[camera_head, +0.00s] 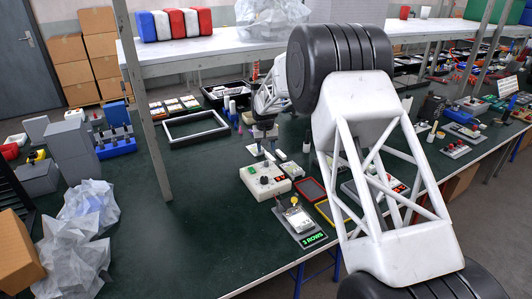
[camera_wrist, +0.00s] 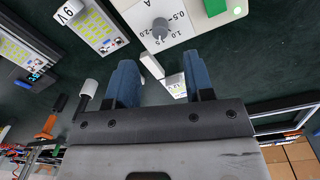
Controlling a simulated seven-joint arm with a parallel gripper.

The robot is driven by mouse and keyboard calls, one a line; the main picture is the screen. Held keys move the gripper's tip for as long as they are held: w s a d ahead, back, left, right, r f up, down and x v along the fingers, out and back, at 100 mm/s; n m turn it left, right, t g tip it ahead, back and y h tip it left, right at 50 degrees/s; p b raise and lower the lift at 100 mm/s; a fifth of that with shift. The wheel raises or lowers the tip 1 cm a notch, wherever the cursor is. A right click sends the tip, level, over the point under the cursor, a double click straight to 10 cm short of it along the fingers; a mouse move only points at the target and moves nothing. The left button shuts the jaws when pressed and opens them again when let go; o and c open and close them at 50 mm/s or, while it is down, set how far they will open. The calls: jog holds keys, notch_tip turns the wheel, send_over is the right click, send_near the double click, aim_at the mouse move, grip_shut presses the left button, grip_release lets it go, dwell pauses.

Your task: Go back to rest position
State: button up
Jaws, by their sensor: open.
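My gripper (camera_head: 264,150) is over the green workbench (camera_head: 190,250) in the head view, at the far end of my white arm. It stands behind a white control box with a black knob (camera_head: 264,180). In the wrist view my gripper (camera_wrist: 161,80) shows two blue fingers, spread apart with nothing held between them. A small white piece with a lit-looking panel (camera_wrist: 176,86) lies on the bench beyond the gap. The white control box (camera_wrist: 185,22) with its grey knob is at the top of the wrist view, apart from the fingers. Part of the bench is hidden by my arm.
A unit with a green "3 ROWS" display (camera_head: 313,239) stands at the bench's front edge. A white shelf (camera_head: 200,50) crosses above the bench.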

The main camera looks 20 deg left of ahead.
jog(key=shift+r, duration=0.15)
jog(key=shift+s+d+r, duration=0.1)
jog(key=shift+d+r, duration=0.25)
jog(key=s+d+r+m, duration=0.1)
jog(key=s+d+r, duration=0.3)
jog(key=d+r, duration=0.3)
jog(key=s+d+r, duration=0.4)
jog(key=d+r, duration=0.3)
jog(key=d, duration=0.1)
jog(key=s+d+r+m, duration=0.1)
jog(key=s+d+r, duration=0.3)
jog(key=s+d, duration=0.3)
jog(key=s+d+r+t, duration=0.1)
jog(key=s+d+r, duration=0.3)
jog(key=s+d, duration=0.3)
jog(key=s+d+r+m, duration=0.1)
jog(key=s+d+r, duration=0.2)
jog(key=s+d, duration=0.4)
jog(key=s+d+f, duration=0.1)
jog(key=s+d, duration=0.2)
jog(key=s, duration=0.7)
jog(key=s+d+f+m+t, duration=0.1)
jog(key=s+d, duration=0.3)
jog(key=s, duration=0.6)
jog(key=s+d+f+m, duration=0.1)
jog(key=s+d, duration=0.2)
jog(key=s, duration=0.7)
jog(key=shift+s+d+f, duration=0.25)
jog(key=shift+s+f, duration=0.05)
jog(key=shift+f, duration=0.05)
